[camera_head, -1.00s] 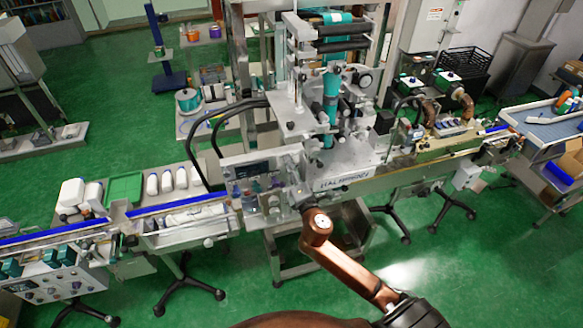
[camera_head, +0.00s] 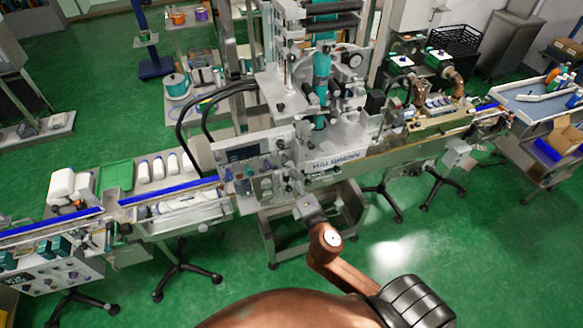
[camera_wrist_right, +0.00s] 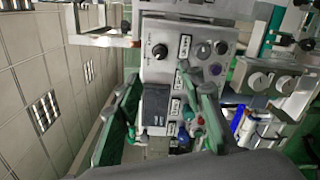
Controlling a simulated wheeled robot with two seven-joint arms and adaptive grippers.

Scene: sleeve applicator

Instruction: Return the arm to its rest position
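My right arm (camera_head: 345,272) comes in from the bottom right of the head view, copper coloured with a dark joint. Its right gripper (camera_head: 297,190) is in front of the labelling machine (camera_head: 335,158), near its lower front. In the right wrist view, the gripper's two green fingers (camera_wrist_right: 166,105) stand apart with nothing seen held between them. Behind them is the machine's grey control panel (camera_wrist_right: 202,48) with knobs and buttons. I cannot tell the exact gap from fingers to panel. My left gripper is not in view.
A conveyor with a blue strip (camera_head: 170,198) runs left of the machine, with white bottles (camera_head: 158,167) and a green tray (camera_head: 115,176) behind it. A blue-topped table (camera_head: 537,103) stands at the right. Open green floor (camera_head: 470,260) lies at the lower right.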

